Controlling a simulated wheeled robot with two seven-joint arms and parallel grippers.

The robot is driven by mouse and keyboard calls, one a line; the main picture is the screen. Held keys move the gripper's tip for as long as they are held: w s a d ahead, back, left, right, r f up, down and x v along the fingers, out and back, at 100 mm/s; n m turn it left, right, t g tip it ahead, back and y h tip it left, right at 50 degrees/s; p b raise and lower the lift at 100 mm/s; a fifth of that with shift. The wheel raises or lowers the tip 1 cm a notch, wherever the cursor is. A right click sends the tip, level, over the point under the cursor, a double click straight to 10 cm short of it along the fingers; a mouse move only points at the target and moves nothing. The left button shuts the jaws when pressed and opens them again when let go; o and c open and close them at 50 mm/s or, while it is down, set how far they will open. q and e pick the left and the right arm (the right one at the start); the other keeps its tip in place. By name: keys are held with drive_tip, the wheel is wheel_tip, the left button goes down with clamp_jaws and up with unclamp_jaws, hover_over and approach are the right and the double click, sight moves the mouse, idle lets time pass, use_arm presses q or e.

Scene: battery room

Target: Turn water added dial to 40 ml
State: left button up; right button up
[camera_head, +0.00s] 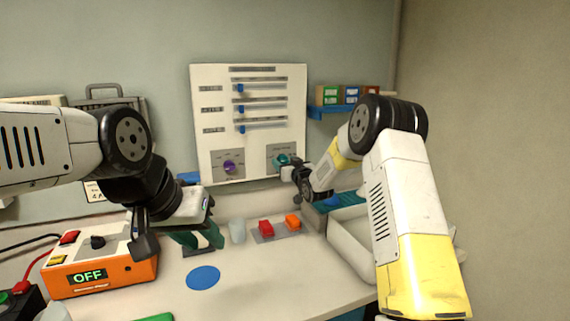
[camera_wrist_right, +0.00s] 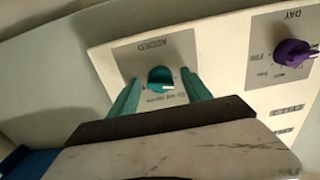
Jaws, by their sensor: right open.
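The teal water added dial (camera_head: 282,160) sits on a grey plate at the lower right of the white wall panel (camera_head: 245,137). In the right wrist view the dial (camera_wrist_right: 161,79) has a pale pointer mark at its lower right, and "ADDED" reads upside down. My right gripper (camera_wrist_right: 160,88) is open, its teal fingers on either side of the dial; I cannot tell if they touch it. In the head view my right gripper (camera_head: 287,172) is at the panel's lower right. My left gripper (camera_head: 178,240) hangs over the table's left; its jaw gap is unclear.
A purple dial (camera_head: 229,168) is left of the teal one, below several blue sliders (camera_head: 240,108). An orange box reading OFF (camera_head: 100,265) stands left. Red (camera_head: 266,228) and orange (camera_head: 293,221) blocks, a clear cup (camera_head: 238,230) and a blue disc (camera_head: 203,277) are on the table.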

clamp_jaws()
drive_tip(key=shift+m, duration=0.4)
drive_tip(key=m, duration=0.3)
drive_tip(key=shift+m, duration=0.3)
drive_tip(key=m, duration=0.5)
drive_tip(key=shift+m, duration=0.3)
drive_tip(key=m, duration=0.5)
drive_tip(key=shift+r+m, duration=0.1)
drive_tip(key=shift+m, duration=2.3)
